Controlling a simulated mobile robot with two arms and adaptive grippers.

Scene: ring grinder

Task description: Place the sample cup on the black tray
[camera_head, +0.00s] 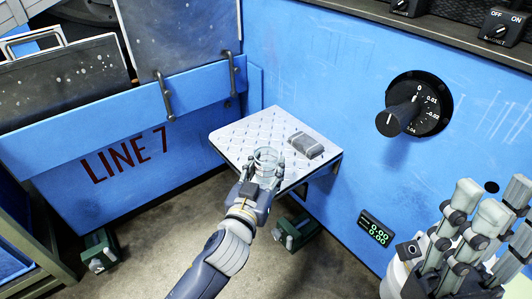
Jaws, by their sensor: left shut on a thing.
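The sample cup (266,156) looks like a small clear glass cup. It is upright at the front part of a light metal shelf. My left gripper (262,172) is shut on the cup from the near side, and its fingers hide the cup's lower part. I cannot tell whether the cup's base touches the shelf. My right gripper (480,225) is at the lower right, with its fingers extended upward and apart, and nothing in it. I see no clear black tray in this view.
The patterned metal shelf (240,133) juts from the blue machine wall. A grey block (306,145) lies on it, right of the cup. A black dial (418,103) and a green-lit display (376,228) are on the wall. Green feet (296,232) stand on the floor below.

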